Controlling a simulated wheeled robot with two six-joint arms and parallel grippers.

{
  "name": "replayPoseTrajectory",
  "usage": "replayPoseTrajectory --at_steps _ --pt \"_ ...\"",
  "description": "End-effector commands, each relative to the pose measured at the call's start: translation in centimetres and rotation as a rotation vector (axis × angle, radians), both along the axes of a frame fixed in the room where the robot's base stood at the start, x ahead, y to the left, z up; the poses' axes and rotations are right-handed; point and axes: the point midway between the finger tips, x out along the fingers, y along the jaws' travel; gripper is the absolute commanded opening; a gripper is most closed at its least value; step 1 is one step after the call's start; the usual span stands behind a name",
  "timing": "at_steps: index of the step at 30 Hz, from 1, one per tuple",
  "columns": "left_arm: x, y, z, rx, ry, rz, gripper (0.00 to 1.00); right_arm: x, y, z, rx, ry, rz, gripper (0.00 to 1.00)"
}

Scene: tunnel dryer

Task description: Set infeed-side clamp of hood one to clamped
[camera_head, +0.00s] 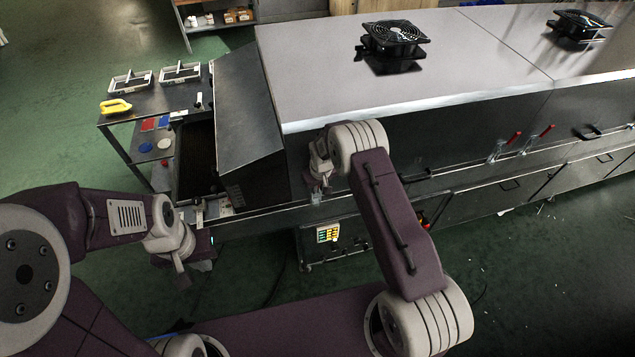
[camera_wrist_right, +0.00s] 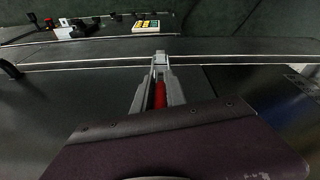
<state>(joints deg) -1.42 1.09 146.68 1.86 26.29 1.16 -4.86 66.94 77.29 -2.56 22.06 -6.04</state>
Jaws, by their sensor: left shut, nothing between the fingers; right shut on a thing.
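The red clamp handle (camera_wrist_right: 160,94) shows in the right wrist view between the fingers of my right gripper (camera_wrist_right: 161,62), which is shut on it. In the head view my right gripper (camera_head: 316,194) is at the front side of the dryer, near its left end, and the handle is hidden there by my arm. The near hood (camera_head: 325,75) is a pale cover with a dark front. My left gripper (camera_head: 182,276) is shut and empty, low over the floor, left of the dryer front.
Two more red-handled clamps (camera_head: 505,146) stand further right along the dryer front. A button panel (camera_head: 328,235) is below the rail; it also shows in the right wrist view (camera_wrist_right: 145,26). A cart (camera_head: 120,118) with trays stands at the left. Black fans (camera_head: 395,38) sit on top.

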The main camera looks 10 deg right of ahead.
Motion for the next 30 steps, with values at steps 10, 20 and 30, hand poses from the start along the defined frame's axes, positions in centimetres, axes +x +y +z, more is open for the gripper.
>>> replayPoseTrajectory --at_steps 10,20,30 --pt "0.0 0.0 -0.1 0.000 0.000 0.000 0.00 -0.1 0.1 -0.2 0.000 0.001 0.003 0.27" --pt "0.0 0.0 0.0 0.000 0.000 0.000 0.00 0.0 0.0 0.0 0.000 0.000 0.001 0.35" --pt "0.0 0.0 -1.2 0.000 0.000 0.000 0.00 -1.4 0.1 6.1 0.000 -0.003 0.002 0.35"
